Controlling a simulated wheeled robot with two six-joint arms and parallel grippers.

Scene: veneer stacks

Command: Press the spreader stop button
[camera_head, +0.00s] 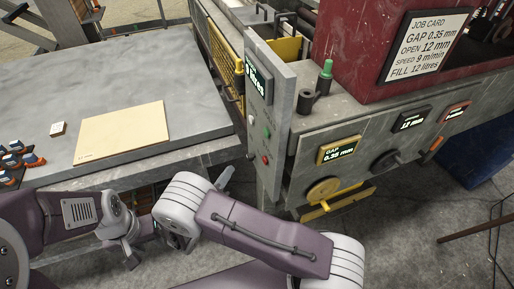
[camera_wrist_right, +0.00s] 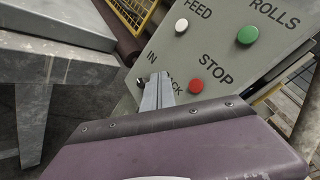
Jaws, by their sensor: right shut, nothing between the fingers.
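The red stop button (camera_wrist_right: 196,86), labelled STOP, sits on a grey upright panel (camera_wrist_right: 222,62) in the right wrist view. In the head view the red button (camera_head: 265,159) is on the panel's lower face. My right gripper (camera_wrist_right: 158,88) is shut and empty, its tips just left of the red button in the wrist view and partly covering a label; I see no contact with the button. In the head view this gripper (camera_head: 224,177) is left of and below the button. My left gripper (camera_head: 131,256) hangs at the lower left, its jaws unclear.
A green button (camera_wrist_right: 247,34) and a white button (camera_wrist_right: 181,25) sit above the red one. A grey table (camera_head: 95,75) with a veneer sheet (camera_head: 125,130) stands left. A yellow mesh guard (camera_head: 226,62) is behind the panel, and the spreader's dials and displays are right.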

